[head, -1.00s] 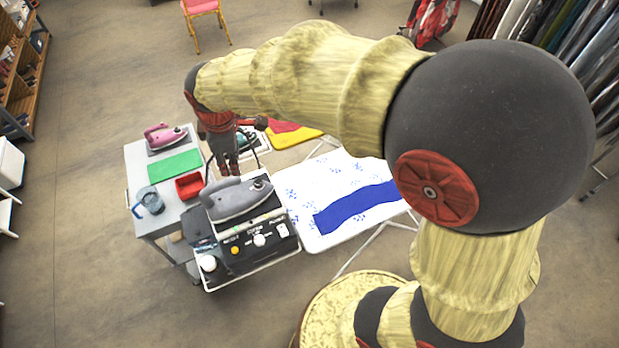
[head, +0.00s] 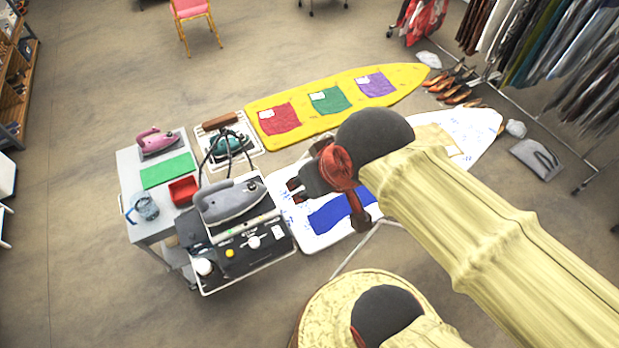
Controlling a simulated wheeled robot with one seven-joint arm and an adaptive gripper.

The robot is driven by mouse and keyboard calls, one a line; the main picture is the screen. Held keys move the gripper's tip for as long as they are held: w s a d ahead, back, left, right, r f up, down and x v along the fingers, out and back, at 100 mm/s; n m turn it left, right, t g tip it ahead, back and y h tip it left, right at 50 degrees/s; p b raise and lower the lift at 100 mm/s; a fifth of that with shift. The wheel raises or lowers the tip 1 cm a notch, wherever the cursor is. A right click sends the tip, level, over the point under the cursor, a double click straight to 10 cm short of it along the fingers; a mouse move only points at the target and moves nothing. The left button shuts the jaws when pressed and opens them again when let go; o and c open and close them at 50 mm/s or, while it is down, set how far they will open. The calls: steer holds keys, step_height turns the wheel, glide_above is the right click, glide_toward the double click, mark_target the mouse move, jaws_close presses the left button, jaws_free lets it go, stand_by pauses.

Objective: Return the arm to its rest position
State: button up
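My arm comes in from the lower right and bends at a dark joint above the ironing board. My gripper (head: 295,190) is at its end, left of that joint, pointing left over the white ironing board (head: 290,225). Its two dark red fingertips look apart, with nothing seen between them. The arm hides part of the board and of the blue cloth (head: 340,211) on it.
Left of my gripper, a grey iron (head: 230,201) rests on a black steam station (head: 245,250). Behind are a teal iron (head: 229,142) and a yellow board (head: 400,83). A trolley (head: 128,165) stands left. A clothes rack (head: 545,115) stands at right.

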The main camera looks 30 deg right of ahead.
steer(key=shift+f, duration=0.15)
step_height(320, 180, down, 21)
steer(key=b, duration=2.1)
